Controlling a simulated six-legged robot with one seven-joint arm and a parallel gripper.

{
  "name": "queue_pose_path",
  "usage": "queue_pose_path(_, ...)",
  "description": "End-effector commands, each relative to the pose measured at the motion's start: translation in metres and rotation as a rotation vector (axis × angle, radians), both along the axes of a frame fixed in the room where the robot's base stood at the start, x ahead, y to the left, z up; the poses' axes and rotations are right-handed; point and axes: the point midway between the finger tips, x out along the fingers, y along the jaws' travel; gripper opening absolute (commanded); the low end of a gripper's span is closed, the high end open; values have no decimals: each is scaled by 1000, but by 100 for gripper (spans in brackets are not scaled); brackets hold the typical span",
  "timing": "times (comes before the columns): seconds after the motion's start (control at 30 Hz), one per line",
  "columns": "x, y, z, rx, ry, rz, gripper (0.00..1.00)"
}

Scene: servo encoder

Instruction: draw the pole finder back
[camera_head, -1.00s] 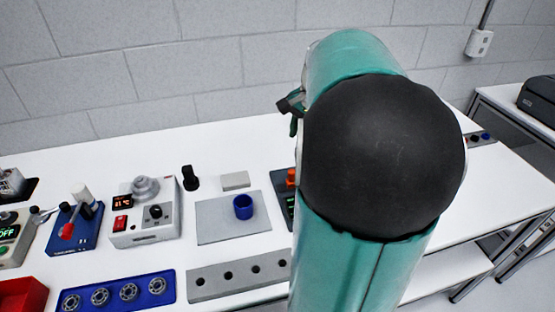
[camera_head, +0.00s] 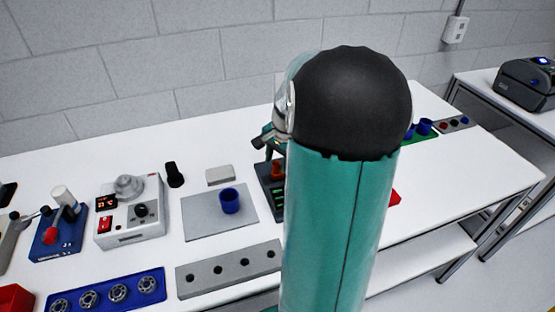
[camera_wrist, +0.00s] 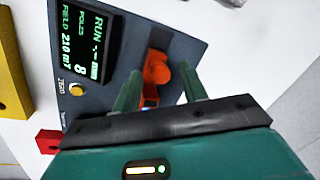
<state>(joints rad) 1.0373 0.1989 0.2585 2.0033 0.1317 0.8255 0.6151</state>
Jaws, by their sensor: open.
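The pole finder appears to be the orange part (camera_wrist: 157,72) on a dark instrument (camera_wrist: 98,80) in the wrist view. The instrument's green display reads RUN, POLES 8 and FIELD 210 mT. My gripper (camera_wrist: 160,84) is open, with its two green fingers on either side of the orange part. I cannot tell whether they touch it. In the head view, the instrument (camera_head: 267,190) and its orange part (camera_head: 276,167) show just left of my arm, which hides the rest.
Left of the instrument are a grey plate with a blue cup (camera_head: 230,200), a grey block with holes (camera_head: 228,267) and a blue bearing tray (camera_head: 107,293). A red block (camera_wrist: 48,141) and a yellow part (camera_wrist: 12,75) lie near the instrument in the wrist view.

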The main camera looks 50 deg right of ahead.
Motion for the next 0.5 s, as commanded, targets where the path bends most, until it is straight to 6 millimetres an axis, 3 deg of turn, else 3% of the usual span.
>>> queue_pose_path(0.13, 0, 0, 0, 0, 0, 0, 39)
queue_pose_path(0.33, 0, 0, 0, 0, 0, 0, 0)
queue_pose_path(0.5, 1, 1, 1, 0, 0, 1, 0)
